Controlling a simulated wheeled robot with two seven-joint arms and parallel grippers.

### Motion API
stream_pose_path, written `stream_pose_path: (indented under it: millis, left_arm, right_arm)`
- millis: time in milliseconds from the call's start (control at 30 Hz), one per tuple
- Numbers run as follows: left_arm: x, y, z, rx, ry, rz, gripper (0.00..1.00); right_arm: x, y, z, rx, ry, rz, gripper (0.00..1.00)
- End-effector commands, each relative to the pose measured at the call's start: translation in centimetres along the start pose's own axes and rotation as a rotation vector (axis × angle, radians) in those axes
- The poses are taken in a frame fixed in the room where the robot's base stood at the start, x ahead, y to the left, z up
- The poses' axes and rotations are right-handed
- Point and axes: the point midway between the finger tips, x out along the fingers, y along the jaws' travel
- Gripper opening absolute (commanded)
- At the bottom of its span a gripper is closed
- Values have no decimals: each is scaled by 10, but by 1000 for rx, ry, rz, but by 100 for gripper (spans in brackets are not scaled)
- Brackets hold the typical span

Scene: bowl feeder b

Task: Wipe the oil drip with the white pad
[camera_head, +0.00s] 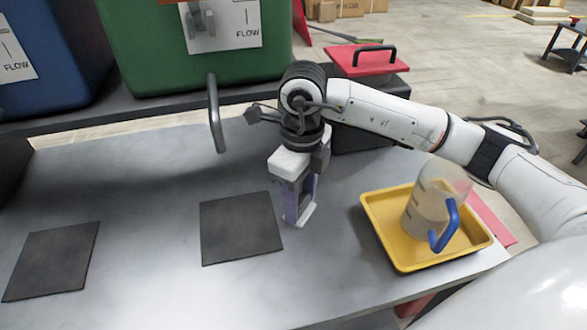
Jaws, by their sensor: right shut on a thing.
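My right gripper (304,188) points down over the table, just right of the middle dark mat. It is shut on a small piece with purple sides and a pale bottom edge. This looks like the white pad (299,220), mostly hidden by the gripper. Its lower end is at or close to the grey tabletop; I cannot tell whether it touches. I cannot make out the oil drip; it may be hidden under the pad or the gripper. My left gripper is not in view.
A yellow tray (378,229) holding a clear jug (427,212) with a blue handle stands at right. Two dark square mats, one at left (52,262) and one in the middle (240,228), lie on the table (150,220). Blue and green bins (140,50) stand behind.

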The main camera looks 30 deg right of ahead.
Motion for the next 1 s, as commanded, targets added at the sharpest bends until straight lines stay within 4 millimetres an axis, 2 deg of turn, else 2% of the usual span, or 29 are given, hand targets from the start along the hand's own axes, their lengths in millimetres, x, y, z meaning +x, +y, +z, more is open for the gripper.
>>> stream_pose_path:
  millis: [67,200,700,1000]
  left_arm:
    - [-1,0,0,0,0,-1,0]
    - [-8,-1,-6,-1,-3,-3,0]
    - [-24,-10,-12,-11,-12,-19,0]
    - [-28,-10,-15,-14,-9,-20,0]
  right_arm:
    - [-1,5,2,1,0,1,26]
    - [-26,4,2,3,-2,-1,26]
    - [-70,3,0,5,-1,0,26]
    - [-81,3,0,5,0,-1,26]
